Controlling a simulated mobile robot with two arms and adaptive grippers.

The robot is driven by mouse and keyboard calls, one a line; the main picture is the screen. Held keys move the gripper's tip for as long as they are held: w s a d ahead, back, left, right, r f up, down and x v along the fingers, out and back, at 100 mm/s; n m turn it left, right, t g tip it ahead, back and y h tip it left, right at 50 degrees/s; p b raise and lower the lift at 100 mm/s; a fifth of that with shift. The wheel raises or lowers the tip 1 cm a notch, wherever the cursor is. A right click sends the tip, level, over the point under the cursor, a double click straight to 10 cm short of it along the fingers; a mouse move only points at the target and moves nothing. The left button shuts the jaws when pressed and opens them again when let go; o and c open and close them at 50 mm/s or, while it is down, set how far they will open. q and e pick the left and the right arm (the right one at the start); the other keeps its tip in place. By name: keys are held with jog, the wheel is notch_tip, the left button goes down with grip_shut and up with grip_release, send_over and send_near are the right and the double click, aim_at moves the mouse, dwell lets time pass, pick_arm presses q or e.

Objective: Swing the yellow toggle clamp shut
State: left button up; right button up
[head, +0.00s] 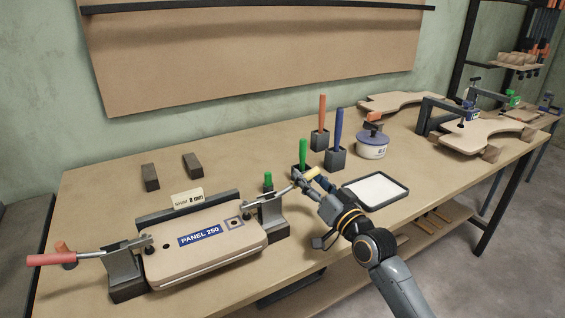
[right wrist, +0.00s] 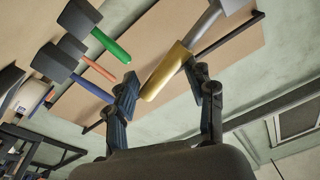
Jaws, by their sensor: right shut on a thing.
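The yellow toggle clamp (head: 272,218) stands at the right end of the panel marked PANEL 250 (head: 215,246). Its metal arm rises to the right, ending in a yellow handle (head: 313,173), which also shows in the right wrist view (right wrist: 166,72). My right gripper (head: 309,182) is shut on this handle, whose end lies between the two fingers in the right wrist view. The fingers partly hide the handle in the head view. My left gripper is not in view.
A second clamp with a red handle (head: 50,260) stands at the panel's left end, its handle pointing out left. Block holders with green (head: 303,152), orange (head: 322,108) and blue (head: 338,126) handles stand behind my gripper. A black-rimmed tray (head: 404,203) lies right of it.

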jog(key=shift+s+d+f+h, duration=0.1)
jog(key=shift+d+f+h, duration=0.15)
jog(key=shift+f, duration=0.55)
jog(key=p+v, duration=0.2)
jog(key=v, duration=0.4)
jog(key=shift+s+d+r, duration=0.2)
jog(key=shift+s+r, duration=0.1)
